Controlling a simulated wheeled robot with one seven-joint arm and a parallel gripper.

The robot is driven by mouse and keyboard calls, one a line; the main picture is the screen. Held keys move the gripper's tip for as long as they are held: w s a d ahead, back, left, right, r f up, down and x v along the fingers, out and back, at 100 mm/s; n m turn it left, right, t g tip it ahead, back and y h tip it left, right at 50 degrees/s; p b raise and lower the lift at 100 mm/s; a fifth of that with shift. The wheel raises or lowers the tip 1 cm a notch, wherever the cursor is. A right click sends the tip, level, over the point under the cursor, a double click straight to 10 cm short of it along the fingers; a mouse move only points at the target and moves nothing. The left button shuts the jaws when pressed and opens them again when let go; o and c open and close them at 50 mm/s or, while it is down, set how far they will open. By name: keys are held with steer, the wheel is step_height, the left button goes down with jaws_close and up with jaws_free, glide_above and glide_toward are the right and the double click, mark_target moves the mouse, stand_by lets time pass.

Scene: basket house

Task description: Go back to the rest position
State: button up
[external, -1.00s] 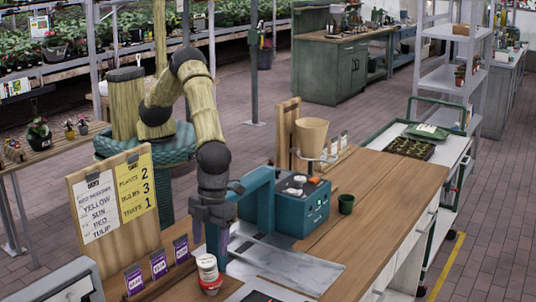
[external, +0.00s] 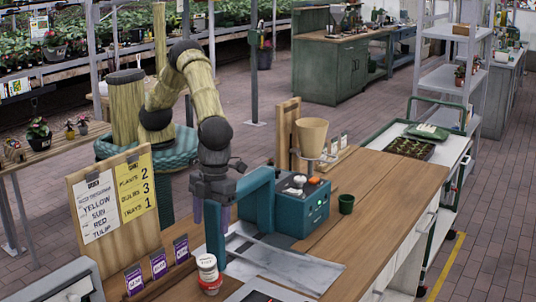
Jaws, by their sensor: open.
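My gripper (external: 212,220) points down above the workbench, near its left end. Its jaws are open, with purple fingers partly hidden by the teal frame. It is above and behind a small red-and-white pot (external: 208,274) that stands on the bench, apart from it. I see nothing held between the fingers. My arm bends up and over from behind the bench.
A teal machine (external: 302,208) with an arched frame stands right beside my gripper. A sign board (external: 115,205) and purple cards (external: 158,264) stand to the left. The wooden bench top (external: 385,185) is clear at right.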

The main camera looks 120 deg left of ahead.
steer(key=s+a+r+n+t+y+p, duration=0.15)
steer(key=s+a+r+n, duration=0.3)
steer(key=a, duration=0.55)
steer(key=s+a+r+n+h+p, duration=0.1)
steer(key=s+a+r+n+p, duration=0.3)
steer(key=a, duration=0.5)
steer(key=s+a+r+n+t+y+p, duration=0.1)
steer(key=s+a+r+n+p, duration=0.1)
steer(key=s+a+n, duration=0.7)
steer(key=s+a+r, duration=0.1)
steer(key=s+a, duration=0.2)
steer(key=s, duration=0.2)
steer(key=shift+s, duration=0.15)
